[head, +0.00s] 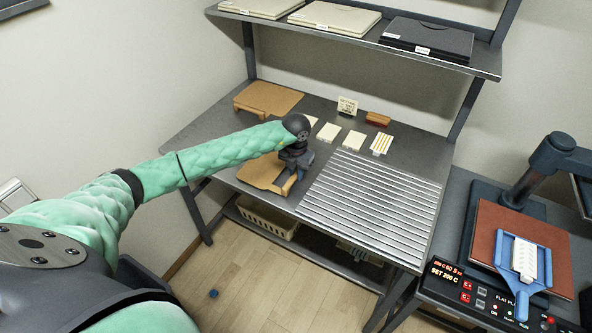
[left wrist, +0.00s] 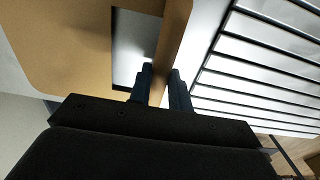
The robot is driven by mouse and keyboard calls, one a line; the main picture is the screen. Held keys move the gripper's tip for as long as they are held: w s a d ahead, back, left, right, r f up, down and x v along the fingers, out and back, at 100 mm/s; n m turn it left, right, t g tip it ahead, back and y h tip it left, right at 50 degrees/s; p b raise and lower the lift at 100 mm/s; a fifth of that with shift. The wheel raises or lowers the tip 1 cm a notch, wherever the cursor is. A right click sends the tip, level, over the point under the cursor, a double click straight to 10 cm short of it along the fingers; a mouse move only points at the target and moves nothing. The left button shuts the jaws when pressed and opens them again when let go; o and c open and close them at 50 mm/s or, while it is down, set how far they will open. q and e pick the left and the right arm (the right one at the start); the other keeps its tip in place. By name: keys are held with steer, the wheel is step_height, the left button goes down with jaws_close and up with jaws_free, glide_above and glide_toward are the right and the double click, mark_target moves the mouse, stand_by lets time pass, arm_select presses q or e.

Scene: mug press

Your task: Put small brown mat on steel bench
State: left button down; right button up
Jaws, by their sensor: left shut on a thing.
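A small brown mat (head: 258,174) with a raised wooden bar along its right side is at the front left of the steel bench (head: 215,140), by its front edge. My left gripper (head: 290,176) comes down over the bar and is shut on it. In the left wrist view the fingers (left wrist: 160,85) straddle the bar (left wrist: 174,40), with the tan mat (left wrist: 60,45) to the left. The gripper and forearm hide part of the mat. I cannot tell whether the mat touches the bench or hangs just above it. My right gripper is out of view.
A ribbed metal panel (head: 372,205) lies just right of the mat. A second brown mat (head: 270,97) with a bar lies at the back left. Pale tiles (head: 327,132), a small sign (head: 347,106) and a red-brown block (head: 378,119) stand behind. A press (head: 520,235) is at right.

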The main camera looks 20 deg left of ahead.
arm_select(q)
steer(key=shift+f, duration=0.2)
steer(key=shift+f, duration=0.1)
steer(key=c, duration=1.3)
jaws_free()
